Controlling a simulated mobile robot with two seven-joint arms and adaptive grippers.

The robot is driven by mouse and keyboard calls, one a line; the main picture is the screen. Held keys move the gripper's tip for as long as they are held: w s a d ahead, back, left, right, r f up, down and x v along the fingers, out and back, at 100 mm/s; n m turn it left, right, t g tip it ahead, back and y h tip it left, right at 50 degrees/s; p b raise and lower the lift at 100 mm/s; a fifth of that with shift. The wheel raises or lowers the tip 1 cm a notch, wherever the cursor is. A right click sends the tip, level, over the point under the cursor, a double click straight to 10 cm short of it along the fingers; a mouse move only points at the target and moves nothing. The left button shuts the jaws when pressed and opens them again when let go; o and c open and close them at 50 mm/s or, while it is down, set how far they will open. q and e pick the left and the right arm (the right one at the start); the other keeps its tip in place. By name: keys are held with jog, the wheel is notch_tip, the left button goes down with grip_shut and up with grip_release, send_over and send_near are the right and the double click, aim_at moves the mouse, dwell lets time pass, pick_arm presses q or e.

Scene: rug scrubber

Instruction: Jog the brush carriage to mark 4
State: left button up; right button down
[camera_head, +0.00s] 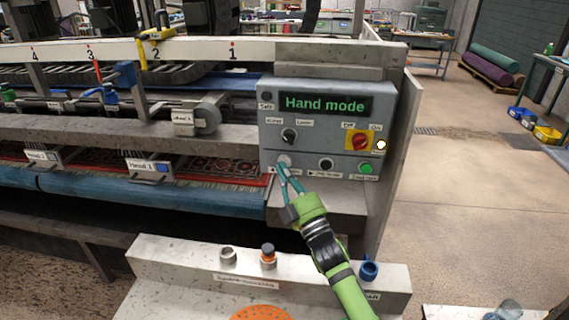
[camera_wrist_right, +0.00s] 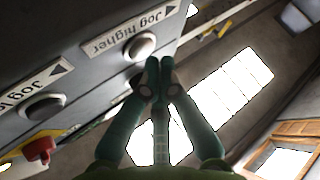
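My right gripper (camera_head: 287,168) is at the lower left of the grey control panel (camera_head: 336,104). Its fingertips (camera_wrist_right: 158,84) are together with nothing between them, close to the pale "Jog higher" button (camera_wrist_right: 140,46); I cannot tell whether they touch it. That button also shows in the head view (camera_head: 284,159). The dark jog button (camera_head: 326,164) is to its right. The display (camera_head: 324,103) reads "Hand mode". The scale rail (camera_head: 195,49) carries marks 4 to 1 from left to right. My left gripper is out of view.
The panel also has a black knob (camera_head: 289,135), a red switch on yellow (camera_head: 360,141) and a green button (camera_head: 366,168). A metal ledge (camera_head: 190,262) with fittings is in front.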

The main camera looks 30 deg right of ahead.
jog(key=shift+w+d, duration=0.35)
dwell(2.6)
jog(key=shift+a, duration=0.1)
dwell(0.4)
jog(key=shift+s+a, duration=0.4)
jog(key=shift+s, duration=0.25)
jog(key=shift+a+p, duration=0.1)
jog(key=shift+p, duration=0.2)
jog(key=s+a, duration=0.1)
jog(key=s, duration=0.1)
jog(key=s+a+p, duration=0.1)
jog(key=s+a, duration=0.1)
jog(key=shift+p, duration=0.3)
jog(key=shift+d+f, duration=0.1)
jog(key=shift+f, duration=0.05)
dwell(0.7)
